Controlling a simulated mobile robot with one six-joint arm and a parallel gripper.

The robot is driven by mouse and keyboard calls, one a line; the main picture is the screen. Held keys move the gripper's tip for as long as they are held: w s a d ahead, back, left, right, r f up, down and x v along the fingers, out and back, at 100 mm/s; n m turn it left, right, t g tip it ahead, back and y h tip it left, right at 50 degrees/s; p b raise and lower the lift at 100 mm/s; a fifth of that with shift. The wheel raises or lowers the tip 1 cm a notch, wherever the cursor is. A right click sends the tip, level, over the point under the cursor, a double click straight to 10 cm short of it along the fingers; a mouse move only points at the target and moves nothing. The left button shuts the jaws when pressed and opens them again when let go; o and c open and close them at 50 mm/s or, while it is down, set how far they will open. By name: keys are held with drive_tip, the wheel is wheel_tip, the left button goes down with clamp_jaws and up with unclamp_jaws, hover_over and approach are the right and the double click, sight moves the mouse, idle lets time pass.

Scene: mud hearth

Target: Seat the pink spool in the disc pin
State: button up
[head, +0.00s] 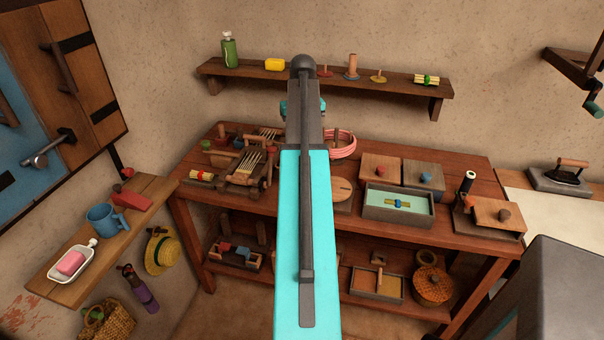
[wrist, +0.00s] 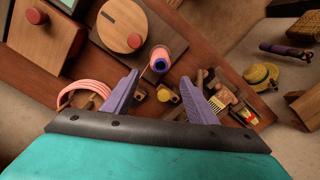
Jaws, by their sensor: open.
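A pink spool (wrist: 161,59) with a dark blue top ring stands upright in the wrist view, just beyond and between my fingertips. My arm hides it in the head view. My gripper (wrist: 160,77) is open, its two purple fingers apart and nothing held. A round wooden disc (wrist: 122,27) with a red peg lies beside the spool; its edge also shows in the head view (head: 341,187). Small discs with upright pins, one red (head: 325,71) and one yellow (head: 378,77), stand on the wall shelf. I cannot tell which is the disc pin.
A pink coil (head: 343,147), a rack of sticks (head: 247,170) and several lidded boxes crowd the wooden table (head: 455,170). The wall shelf (head: 410,89) runs behind.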

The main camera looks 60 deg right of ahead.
drive_tip(key=shift+s+d, duration=0.1)
drive_tip(key=shift+s, duration=0.05)
drive_tip(key=shift+f+p, duration=0.7)
drive_tip(key=shift+f, duration=3.65)
drive_tip(key=shift+f, duration=0.1)
drive_tip(key=shift+a+f+p, duration=0.25)
drive_tip(key=shift+f+p, duration=0.5)
drive_tip(key=shift+f, duration=1.75)
drive_tip(key=shift+c, duration=0.2)
